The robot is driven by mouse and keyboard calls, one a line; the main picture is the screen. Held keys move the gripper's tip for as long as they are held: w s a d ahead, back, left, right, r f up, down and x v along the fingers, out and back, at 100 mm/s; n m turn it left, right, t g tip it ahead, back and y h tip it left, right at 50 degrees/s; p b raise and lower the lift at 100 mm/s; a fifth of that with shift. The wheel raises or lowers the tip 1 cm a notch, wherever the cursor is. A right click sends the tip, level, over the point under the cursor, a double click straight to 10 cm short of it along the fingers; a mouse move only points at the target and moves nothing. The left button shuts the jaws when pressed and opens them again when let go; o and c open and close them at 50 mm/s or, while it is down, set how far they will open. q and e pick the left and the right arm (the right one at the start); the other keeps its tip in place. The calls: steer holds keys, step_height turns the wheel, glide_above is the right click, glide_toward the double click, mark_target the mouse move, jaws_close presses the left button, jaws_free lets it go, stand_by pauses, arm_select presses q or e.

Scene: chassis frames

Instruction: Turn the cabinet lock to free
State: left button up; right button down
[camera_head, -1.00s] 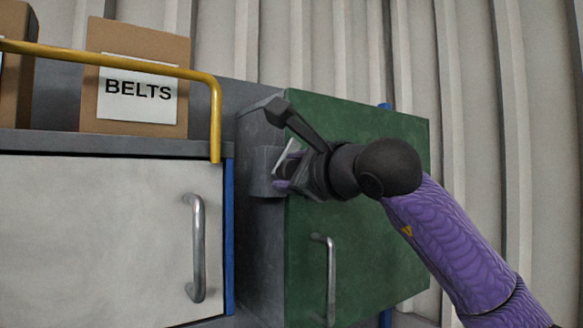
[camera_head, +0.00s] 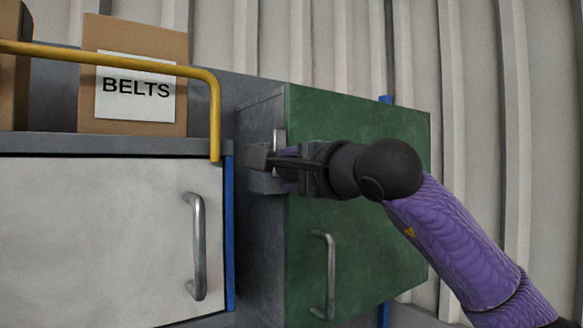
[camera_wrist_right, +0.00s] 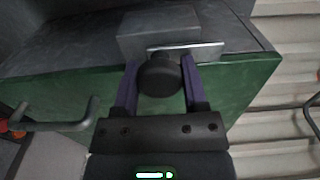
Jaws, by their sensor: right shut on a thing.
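The green cabinet door (camera_head: 375,235) faces me, with a lock on its upper left edge. The lock's grey block (camera_head: 262,183) is partly covered by my gripper in the head view. In the right wrist view, the lock shows as a dark round knob (camera_wrist_right: 158,80), a thin silver plate (camera_wrist_right: 208,51) and the grey block (camera_wrist_right: 150,24). My right gripper (camera_head: 287,167) is shut on the lock knob, with its purple fingers (camera_wrist_right: 160,68) on either side of it. The silver plate (camera_head: 279,140) stands about upright in the head view. My left gripper is out of view.
The green door's bar handle (camera_head: 330,275) is below my right gripper. A white cabinet (camera_head: 90,240) with a bar handle (camera_head: 197,245) stands left. A yellow rail (camera_head: 214,115) and a BELTS box (camera_head: 135,95) are above it. A ribbed wall is behind.

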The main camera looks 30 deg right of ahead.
stand_by(0.4)
steer(key=shift+c, duration=0.6)
jaws_free()
steer(key=s+d+b, duration=0.1)
steer(key=s+b, duration=0.3)
steer(key=s, duration=0.6)
steer(key=shift+d, duration=0.2)
steer(key=shift+w, duration=0.1)
